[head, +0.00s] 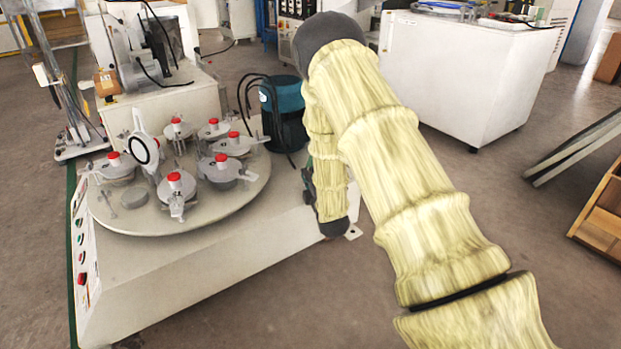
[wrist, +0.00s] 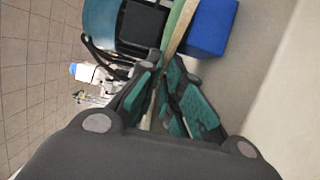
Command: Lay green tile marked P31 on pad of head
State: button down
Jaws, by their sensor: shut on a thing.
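My gripper (wrist: 163,75) is shut on a thin green tile (wrist: 180,28), seen nearly edge-on in the wrist view. Its marking cannot be read. In the head view my sleeved arm hides most of the gripper and the tile; only a dark green bit of the gripper (head: 307,180) shows beside the machine's right side. The round turntable (head: 235,205) carries several grey heads with red knobs, such as the front one (head: 176,186).
A teal drum-like container (head: 282,105) with black hoses stands behind the machine. A control panel (head: 82,245) is on the machine's left front. A white cabinet (head: 465,75) stands at the back right. A blue box (wrist: 212,28) shows beyond the tile. Floor is open in front.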

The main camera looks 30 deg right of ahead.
jog(key=shift+f, duration=0.15)
jog(key=c, duration=1.6)
grip_release()
